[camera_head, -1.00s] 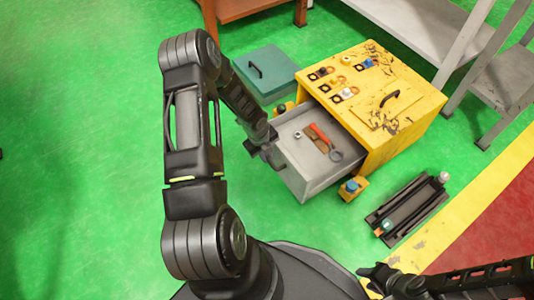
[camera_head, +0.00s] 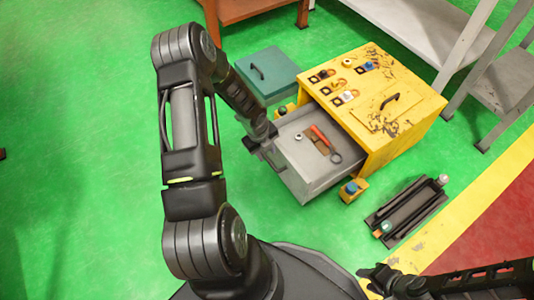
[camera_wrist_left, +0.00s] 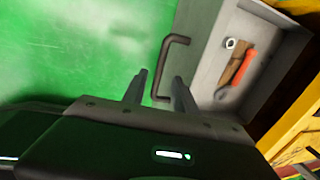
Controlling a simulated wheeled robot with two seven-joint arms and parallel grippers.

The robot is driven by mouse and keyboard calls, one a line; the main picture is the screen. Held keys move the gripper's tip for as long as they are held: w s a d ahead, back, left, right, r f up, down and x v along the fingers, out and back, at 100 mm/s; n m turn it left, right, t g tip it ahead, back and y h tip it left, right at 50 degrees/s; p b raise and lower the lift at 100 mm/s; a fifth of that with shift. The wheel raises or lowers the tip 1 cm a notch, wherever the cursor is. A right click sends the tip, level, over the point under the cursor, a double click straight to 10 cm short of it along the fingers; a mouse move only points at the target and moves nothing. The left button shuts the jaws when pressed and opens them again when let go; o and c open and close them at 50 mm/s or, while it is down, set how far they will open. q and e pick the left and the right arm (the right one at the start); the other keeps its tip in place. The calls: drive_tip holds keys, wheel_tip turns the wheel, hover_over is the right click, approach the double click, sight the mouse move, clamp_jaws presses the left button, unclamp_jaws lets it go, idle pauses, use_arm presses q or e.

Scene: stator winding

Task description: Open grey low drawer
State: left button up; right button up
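The grey low drawer (camera_head: 309,184) stands pulled out of the yellow cabinet (camera_head: 405,147). It holds a red-handled tool (camera_head: 322,137), a brown piece and a small ring. In the left wrist view the drawer (camera_wrist_left: 205,50) shows its dark bar handle (camera_wrist_left: 166,55). My left gripper (camera_head: 268,148) is at the drawer's front. In the wrist view its two fingers (camera_wrist_left: 158,92) are apart, with the lower part of the handle between them in the picture; I cannot tell whether they touch it. My right gripper (camera_head: 370,281) is low at the right, away from the drawer; its fingers are unclear.
A teal box (camera_head: 267,73) with a handle stands behind the drawer. A small yellow block with a blue top (camera_head: 352,189) sits by the drawer's right side. A dark tray (camera_head: 407,211) lies on the floor at right. The green floor at left is clear.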

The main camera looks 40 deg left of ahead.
use_arm(q)
drive_tip(key=r, duration=0.2)
drive_tip(key=r+p, duration=0.1)
drive_tip(key=r, duration=0.1)
drive_tip(key=shift+s+a+r, duration=0.1)
drive_tip(key=shift+s, duration=0.25)
